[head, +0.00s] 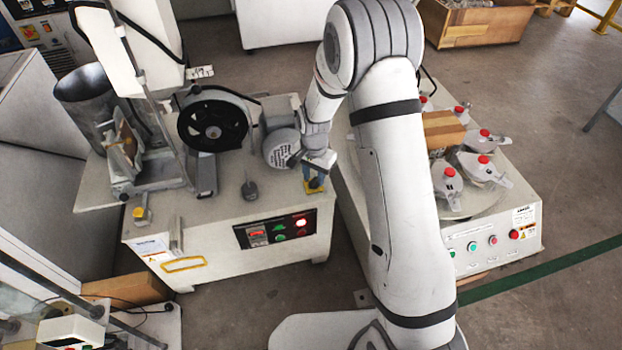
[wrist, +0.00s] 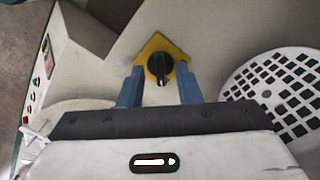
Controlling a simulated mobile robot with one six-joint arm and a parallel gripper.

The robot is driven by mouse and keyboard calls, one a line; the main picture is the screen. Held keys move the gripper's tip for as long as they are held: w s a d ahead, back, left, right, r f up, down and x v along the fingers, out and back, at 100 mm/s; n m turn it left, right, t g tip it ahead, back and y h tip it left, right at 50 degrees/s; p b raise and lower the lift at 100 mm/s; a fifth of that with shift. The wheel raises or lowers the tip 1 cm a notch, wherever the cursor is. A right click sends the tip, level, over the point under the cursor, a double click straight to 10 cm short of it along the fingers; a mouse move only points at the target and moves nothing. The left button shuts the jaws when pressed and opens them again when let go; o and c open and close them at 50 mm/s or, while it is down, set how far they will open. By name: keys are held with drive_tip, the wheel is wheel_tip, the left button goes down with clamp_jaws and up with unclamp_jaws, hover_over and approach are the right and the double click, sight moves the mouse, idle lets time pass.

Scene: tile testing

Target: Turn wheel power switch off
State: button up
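The wheel power switch is a black rotary knob (wrist: 159,66) on a yellow diamond-shaped plate (wrist: 148,48) in the wrist view. The knob's grip bar runs roughly up and down in that picture. In the head view the yellow plate (head: 308,188) sits on the right end of the white machine top, partly hidden by my gripper (head: 318,171). In the wrist view my gripper (wrist: 159,76) is open, with one blue finger on each side of the knob's lower part. Nothing is held between the fingers. I cannot tell whether they touch the knob.
A grey perforated motor cover (head: 281,149) and a black wheel (head: 213,122) stand left of the switch. A control panel (head: 275,230) with a lit red lamp is on the machine's front. A second machine with red-capped holders (head: 483,160) stands to the right.

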drive_tip(key=shift+f, duration=0.25)
clamp_jaws()
